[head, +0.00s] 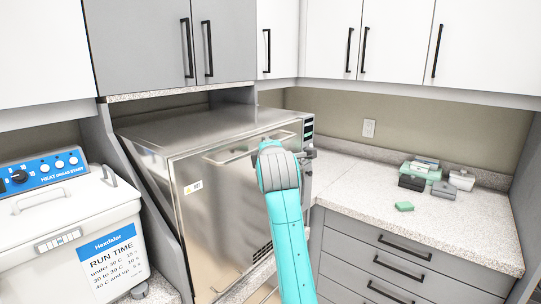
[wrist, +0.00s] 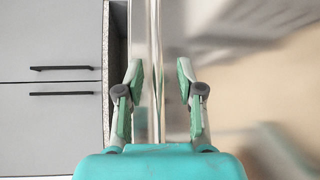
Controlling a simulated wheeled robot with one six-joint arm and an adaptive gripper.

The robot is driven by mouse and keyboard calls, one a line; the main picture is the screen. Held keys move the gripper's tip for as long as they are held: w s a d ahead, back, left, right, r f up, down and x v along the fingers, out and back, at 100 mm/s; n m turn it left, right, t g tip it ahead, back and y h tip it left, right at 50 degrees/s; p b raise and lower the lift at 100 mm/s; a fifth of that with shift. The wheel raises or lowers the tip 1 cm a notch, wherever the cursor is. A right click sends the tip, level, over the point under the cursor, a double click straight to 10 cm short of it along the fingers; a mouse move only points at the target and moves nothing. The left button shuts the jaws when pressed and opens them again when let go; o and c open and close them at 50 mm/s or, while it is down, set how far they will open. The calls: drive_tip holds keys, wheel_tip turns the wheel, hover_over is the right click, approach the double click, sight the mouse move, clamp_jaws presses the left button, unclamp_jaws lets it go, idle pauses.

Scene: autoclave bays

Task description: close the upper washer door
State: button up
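The stainless steel washer (head: 190,128) stands under the grey cabinets. Its shiny door (head: 215,215) shows at the front with a white label, and a bar handle (head: 240,156) runs near its top edge. How far the door is open is hard to tell.
A white heated bath (head: 60,225) with a blue panel stands at the left. The right counter (head: 350,178) holds small boxes (head: 420,172) and a green block (head: 404,206). Grey drawers (head: 385,262) lie below it. White cabinets (head: 400,40) hang above.

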drive_tip(key=s+d+r, duration=0.1)
drive_tip(key=s, duration=0.8)
drive_tip(key=shift+s+d, duration=0.25)
drive_tip(key=shift+s, duration=0.1)
drive_tip(key=s+d+f+m, duration=0.2)
drive_tip(key=s+d+f, duration=0.1)
drive_tip(key=f, duration=0.7)
drive_tip(key=s+d+f+m, duration=0.2)
drive_tip(key=s+d+f, duration=0.15)
drive_tip(key=f, duration=0.65)
drive_tip(key=s+d+f+m, duration=0.2)
drive_tip(key=s+d+f, duration=0.15)
drive_tip(key=f, duration=0.65)
drive_tip(key=s+d+f+m, duration=0.3)
drive_tip(key=s+f, duration=0.6)
drive_tip(key=s, duration=0.1)
drive_tip(key=s+d+f+m+g, duration=0.1)
drive_tip(key=s+d+f+m, duration=0.2)
drive_tip(key=s, duration=0.7)
drive_tip(key=s+d+f+m, duration=0.3)
drive_tip(key=s+f, duration=0.1)
drive_tip(key=s, duration=0.7)
drive_tip(key=s+d+r+m+h, duration=0.1)
drive_tip(key=s+r+m, duration=0.2)
drive_tip(key=s, duration=0.6)
drive_tip(key=s+d+r+m+h, duration=0.1)
drive_tip(key=s+r+m, duration=0.2)
drive_tip(key=s, duration=0.6)
drive_tip(key=shift+s+d, duration=0.3)
drive_tip(key=shift+d, duration=0.1)
